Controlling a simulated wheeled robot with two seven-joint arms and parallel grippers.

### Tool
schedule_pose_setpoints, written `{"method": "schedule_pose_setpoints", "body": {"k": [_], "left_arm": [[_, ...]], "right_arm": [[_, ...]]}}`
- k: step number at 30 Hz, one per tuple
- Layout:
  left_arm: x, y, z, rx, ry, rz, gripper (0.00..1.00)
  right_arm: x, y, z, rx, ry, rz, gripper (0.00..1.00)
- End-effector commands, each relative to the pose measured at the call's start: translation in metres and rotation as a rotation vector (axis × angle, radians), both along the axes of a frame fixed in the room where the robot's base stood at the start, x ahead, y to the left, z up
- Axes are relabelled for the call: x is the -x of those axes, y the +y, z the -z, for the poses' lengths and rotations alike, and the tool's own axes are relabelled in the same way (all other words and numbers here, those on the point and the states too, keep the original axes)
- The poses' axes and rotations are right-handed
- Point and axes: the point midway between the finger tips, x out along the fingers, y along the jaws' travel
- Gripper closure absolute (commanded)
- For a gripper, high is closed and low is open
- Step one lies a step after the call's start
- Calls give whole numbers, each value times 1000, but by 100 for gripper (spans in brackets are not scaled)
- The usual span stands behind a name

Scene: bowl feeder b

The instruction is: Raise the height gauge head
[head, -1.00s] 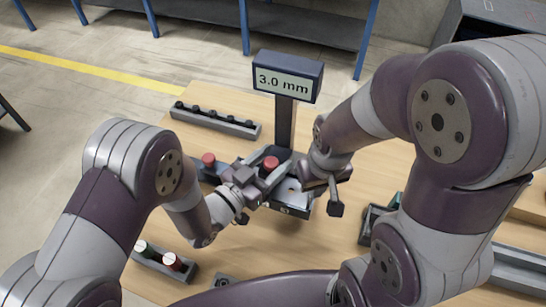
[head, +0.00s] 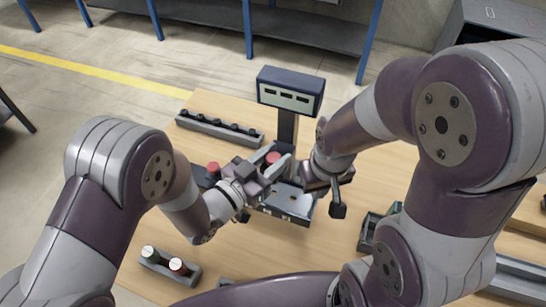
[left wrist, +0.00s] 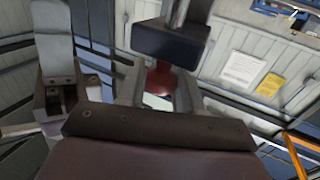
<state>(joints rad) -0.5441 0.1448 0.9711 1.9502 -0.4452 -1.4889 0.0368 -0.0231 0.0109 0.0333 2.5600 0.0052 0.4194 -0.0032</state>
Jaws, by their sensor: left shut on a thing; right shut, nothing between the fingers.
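The height gauge has a dark display box (head: 290,90) on a post (head: 287,128), above a grey base (head: 290,203). The display shows dashes. A red knob (head: 273,157) is at the front of the post. My left gripper (head: 269,163) is at this knob, shut on it, its fingers either side. The left wrist view shows the red knob (left wrist: 161,78) between the fingers, under a dark block (left wrist: 170,42) with a rod above it. My right gripper (head: 338,207) is shut and empty, just right of the gauge base. The gauge's lower part is partly hidden by my left gripper.
A second red-topped part (head: 213,167) stands left of my left gripper. A rack (head: 220,129) with several dark pegs lies behind. A dark fixture (head: 373,228) is at right.

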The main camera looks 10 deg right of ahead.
Motion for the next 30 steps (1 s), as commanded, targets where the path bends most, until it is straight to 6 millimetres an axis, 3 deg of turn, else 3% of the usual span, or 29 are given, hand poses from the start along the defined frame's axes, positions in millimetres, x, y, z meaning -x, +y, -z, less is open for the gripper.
{"method": "schedule_pose_setpoints", "body": {"k": [1,3,14,25,30], "left_arm": [[-4,-2,-12,21,-26,-2,58],[-4,-2,-11,20,-25,-2,44],[1,6,-5,13,-15,-3,44],[48,79,-4,14,-18,-9,44],[63,100,-6,15,-19,-5,44]], "right_arm": [[0,0,-1,0,0,0,100],[0,0,-1,0,0,0,100],[0,0,3,0,0,0,100],[0,0,25,0,0,0,100],[0,0,28,0,0,0,100]]}}
